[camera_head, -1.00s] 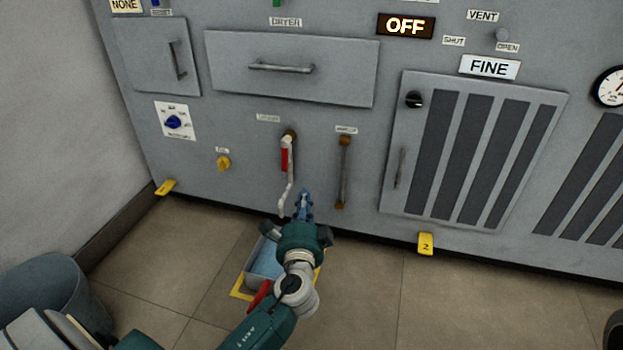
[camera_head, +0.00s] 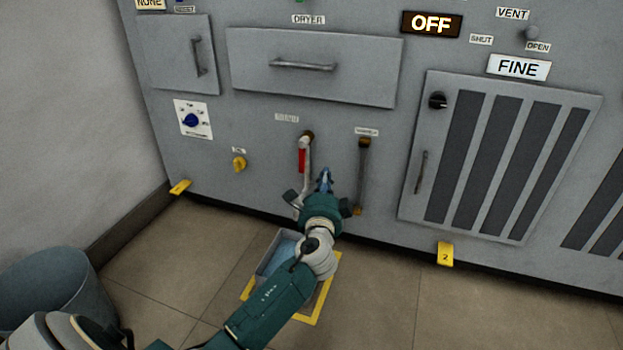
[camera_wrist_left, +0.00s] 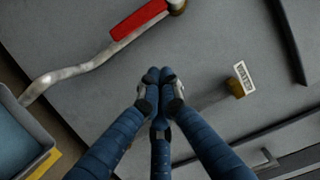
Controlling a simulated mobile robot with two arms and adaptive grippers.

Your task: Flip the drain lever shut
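The red lever (camera_head: 302,160) hangs downward along a pale drain pipe (camera_head: 305,183) on the lower grey panel; I take it for the drain lever. Its label is too blurred to read. It also shows at the top of the left wrist view (camera_wrist_left: 138,18), with the bent pipe (camera_wrist_left: 70,72) running left from it. My left gripper (camera_head: 325,180) is just right of and slightly below the red lever, apart from it. In the left wrist view its blue fingertips (camera_wrist_left: 160,76) are together with nothing seen between them. My right gripper is out of view.
A brown-ended pipe (camera_head: 362,175) stands close right of the left gripper. A grey basin with blue inside (camera_head: 268,262) sits on the floor below, with yellow edging. A grey bin (camera_head: 60,285) stands at lower left. A yellow knob (camera_head: 239,164) is left of the lever.

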